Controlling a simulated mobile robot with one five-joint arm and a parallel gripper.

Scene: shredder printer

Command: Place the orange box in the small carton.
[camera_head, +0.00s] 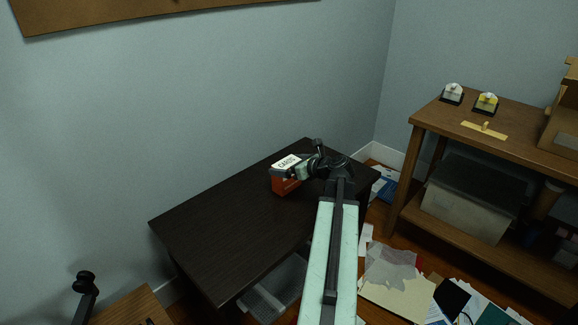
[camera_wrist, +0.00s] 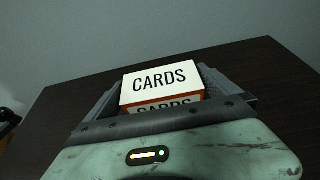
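The orange box (camera_head: 287,186) is at the far right part of the dark desk in the head view. Its white top reads "CARDS", and it also shows in the wrist view (camera_wrist: 160,83). My gripper (camera_head: 297,170) is at the box from above and the right. In the wrist view its two fingers (camera_wrist: 162,88) flank the box on the left and right, close to its sides. Whether they press on it I cannot tell. A brown carton (camera_head: 562,132) is partly in view on the wooden bench at the right edge; I cannot tell if it is the small carton.
The dark desk (camera_head: 220,230) is otherwise bare. The wooden bench (camera_head: 510,118) holds two small stamp-like items (camera_head: 486,103) and a yellow piece (camera_head: 484,131). A grey bin (camera_head: 465,205) stands on its lower shelf. Papers (camera_head: 393,268) litter the floor between desk and bench.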

